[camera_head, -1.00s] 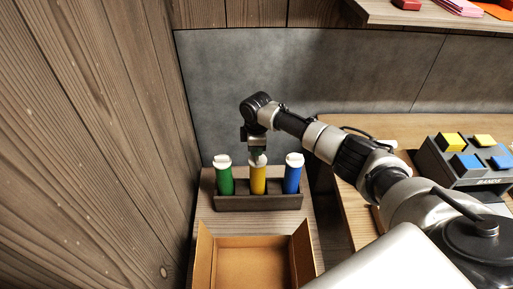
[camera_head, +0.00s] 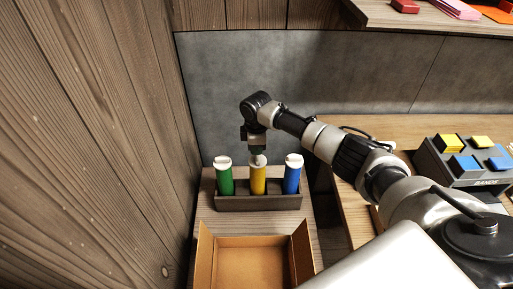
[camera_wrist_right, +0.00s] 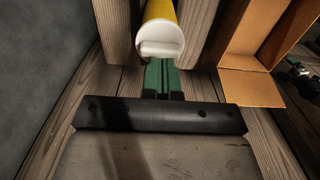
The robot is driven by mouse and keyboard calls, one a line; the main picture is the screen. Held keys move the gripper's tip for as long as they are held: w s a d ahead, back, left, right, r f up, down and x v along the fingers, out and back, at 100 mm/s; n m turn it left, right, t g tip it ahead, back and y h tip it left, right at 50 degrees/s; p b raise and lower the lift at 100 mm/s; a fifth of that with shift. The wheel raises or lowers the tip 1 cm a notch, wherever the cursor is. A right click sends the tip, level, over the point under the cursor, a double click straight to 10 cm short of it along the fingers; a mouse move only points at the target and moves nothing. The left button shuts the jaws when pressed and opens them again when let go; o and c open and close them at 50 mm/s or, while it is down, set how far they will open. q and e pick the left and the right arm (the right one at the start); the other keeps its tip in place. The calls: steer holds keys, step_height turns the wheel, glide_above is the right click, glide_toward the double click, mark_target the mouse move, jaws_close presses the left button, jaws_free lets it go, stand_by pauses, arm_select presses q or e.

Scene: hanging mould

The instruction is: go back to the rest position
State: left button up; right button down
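My right gripper (camera_head: 257,152) points down just above the white-capped yellow tube (camera_head: 258,182), the middle one in a dark rack (camera_head: 258,203). In the right wrist view, its two green fingers (camera_wrist_right: 162,72) lie close together with only a thin line between them. The white cap of the yellow tube (camera_wrist_right: 160,38) shows just beyond the fingertips. I cannot tell whether the tips touch the cap. I see nothing held between the fingers. The right arm reaches in from the lower right. My left gripper is not in view.
A green tube (camera_head: 225,180) and a blue tube (camera_head: 292,178) stand either side in the rack. An open cardboard box (camera_head: 250,241) is in front. A wooden wall (camera_head: 95,140) is close on the left. A dark block holder (camera_head: 433,160) sits at right, below a shelf (camera_head: 440,15).

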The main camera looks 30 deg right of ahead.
steer(key=shift+r+p, duration=2.5)
steer(key=shift+r, duration=0.2)
steer(key=shift+s+f, duration=0.1)
steer(key=shift+f, duration=0.05)
